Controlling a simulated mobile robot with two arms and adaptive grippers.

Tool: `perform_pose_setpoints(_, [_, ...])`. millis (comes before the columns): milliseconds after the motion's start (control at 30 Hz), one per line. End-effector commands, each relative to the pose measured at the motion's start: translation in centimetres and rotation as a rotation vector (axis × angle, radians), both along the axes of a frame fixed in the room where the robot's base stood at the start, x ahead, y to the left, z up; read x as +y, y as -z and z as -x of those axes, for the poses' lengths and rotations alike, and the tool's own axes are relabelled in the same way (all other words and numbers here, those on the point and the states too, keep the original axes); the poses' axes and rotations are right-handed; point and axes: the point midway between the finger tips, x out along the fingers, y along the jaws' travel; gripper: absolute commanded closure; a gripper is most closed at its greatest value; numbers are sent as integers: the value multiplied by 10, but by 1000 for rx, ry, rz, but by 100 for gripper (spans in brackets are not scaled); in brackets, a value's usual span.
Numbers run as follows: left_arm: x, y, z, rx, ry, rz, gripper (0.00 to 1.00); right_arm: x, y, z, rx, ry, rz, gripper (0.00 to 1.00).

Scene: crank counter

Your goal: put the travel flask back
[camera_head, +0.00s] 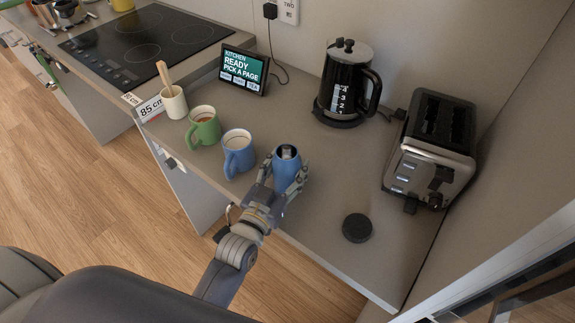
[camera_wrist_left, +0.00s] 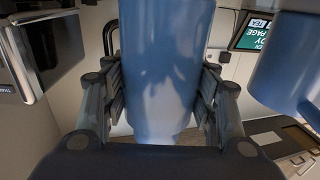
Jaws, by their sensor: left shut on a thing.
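The travel flask (camera_head: 288,172) is blue, with a dark top and a small grey part in its mouth. It stands about upright over the counter, right of the blue mug. My left gripper (camera_head: 279,183) is shut on its sides. In the left wrist view the flask (camera_wrist_left: 167,65) fills the middle between the fingers, its lower end showing. I cannot tell whether its base touches the counter. My right gripper is not in view.
A blue mug (camera_head: 238,155), a green mug (camera_head: 204,128) and a white cup (camera_head: 174,103) stand left of the flask. A black disc (camera_head: 357,228) lies to the right. A kettle (camera_head: 345,85), toaster (camera_head: 432,150) and screen (camera_head: 243,70) stand behind. Counter between flask and kettle is clear.

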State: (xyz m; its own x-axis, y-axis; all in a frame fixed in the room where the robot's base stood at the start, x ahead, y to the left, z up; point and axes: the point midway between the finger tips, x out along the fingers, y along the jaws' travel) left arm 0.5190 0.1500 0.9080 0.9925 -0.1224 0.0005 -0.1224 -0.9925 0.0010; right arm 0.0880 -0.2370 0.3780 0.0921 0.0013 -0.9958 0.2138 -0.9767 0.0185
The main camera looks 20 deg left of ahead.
Motion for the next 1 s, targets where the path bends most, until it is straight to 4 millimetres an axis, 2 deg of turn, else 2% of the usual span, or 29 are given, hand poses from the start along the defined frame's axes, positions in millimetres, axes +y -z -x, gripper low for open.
perform_pose_setpoints(33, [0, 1, 0, 0, 0, 0, 39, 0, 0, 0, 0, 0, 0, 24])
perform_pose_setpoints(100, [0, 1, 0, 1, 0, 0, 26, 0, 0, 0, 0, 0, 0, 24])
perform_pose_setpoints(533, [0, -3, 1, 1, 0, 0, 26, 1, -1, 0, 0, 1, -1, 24])
perform_pose_setpoints(667, [2, 0, 16, 4, 0, 0, 26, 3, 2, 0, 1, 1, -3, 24])
perform_pose_setpoints(1000, [10, 0, 79, 4, 0, -1, 26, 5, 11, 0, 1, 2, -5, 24])
